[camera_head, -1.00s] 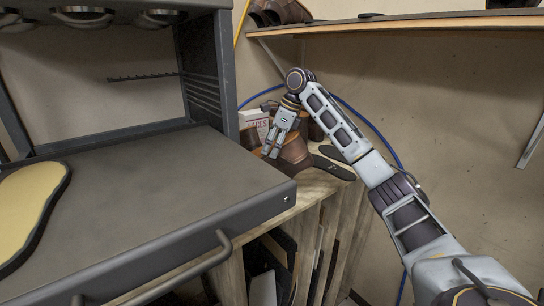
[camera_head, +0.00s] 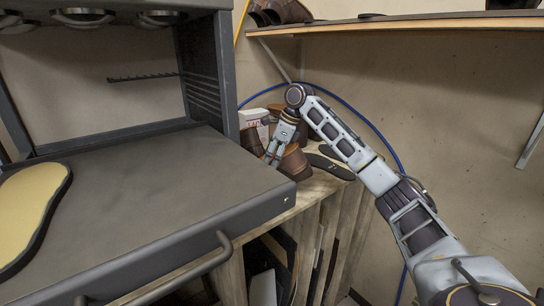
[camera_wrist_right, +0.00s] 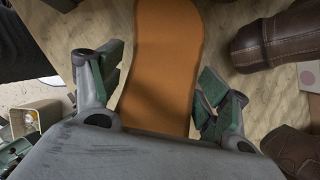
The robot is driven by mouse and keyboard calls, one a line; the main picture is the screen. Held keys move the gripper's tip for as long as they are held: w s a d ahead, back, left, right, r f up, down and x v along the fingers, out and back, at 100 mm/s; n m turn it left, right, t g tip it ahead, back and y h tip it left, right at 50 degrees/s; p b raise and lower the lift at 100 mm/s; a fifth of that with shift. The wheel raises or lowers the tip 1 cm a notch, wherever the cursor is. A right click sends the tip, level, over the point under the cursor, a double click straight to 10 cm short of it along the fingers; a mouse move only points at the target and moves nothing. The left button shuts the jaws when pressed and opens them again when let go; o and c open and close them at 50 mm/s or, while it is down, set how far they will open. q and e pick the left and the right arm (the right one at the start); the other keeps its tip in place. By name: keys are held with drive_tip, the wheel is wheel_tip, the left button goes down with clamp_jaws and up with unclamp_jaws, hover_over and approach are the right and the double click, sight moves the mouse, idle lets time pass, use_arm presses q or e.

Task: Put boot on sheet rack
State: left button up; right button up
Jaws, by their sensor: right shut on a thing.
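An orange-brown boot (camera_head: 294,163) is on or just above the wooden top of the sheet rack (camera_head: 340,225), beside the dark bench. My right gripper (camera_head: 272,158) reaches down at the boot and is shut on it. In the right wrist view, a smooth tan-orange surface (camera_wrist_right: 165,60), which I take to be this boot, lies between the two fingers of my right gripper (camera_wrist_right: 158,92). Whether the boot's underside touches the rack top is hidden. My left gripper is not in view.
A dark sole-shaped piece (camera_head: 328,165) lies on the rack top to the right. Dark brown boots (camera_wrist_right: 275,40) stand close by in the wrist view. A white box (camera_head: 252,120) is behind. The bench (camera_head: 150,200) bounds the left; a shelf (camera_head: 400,27) hangs above.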

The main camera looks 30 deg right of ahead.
drive_tip(key=o, duration=1.7)
drive_tip(key=shift+f, duration=0.1)
drive_tip(key=shift+c, duration=0.2)
drive_tip(key=b+v, duration=0.1)
drive_tip(key=v, duration=0.9)
drive_tip(key=shift+v, duration=1.1)
drive_tip(key=shift+a, duration=0.1)
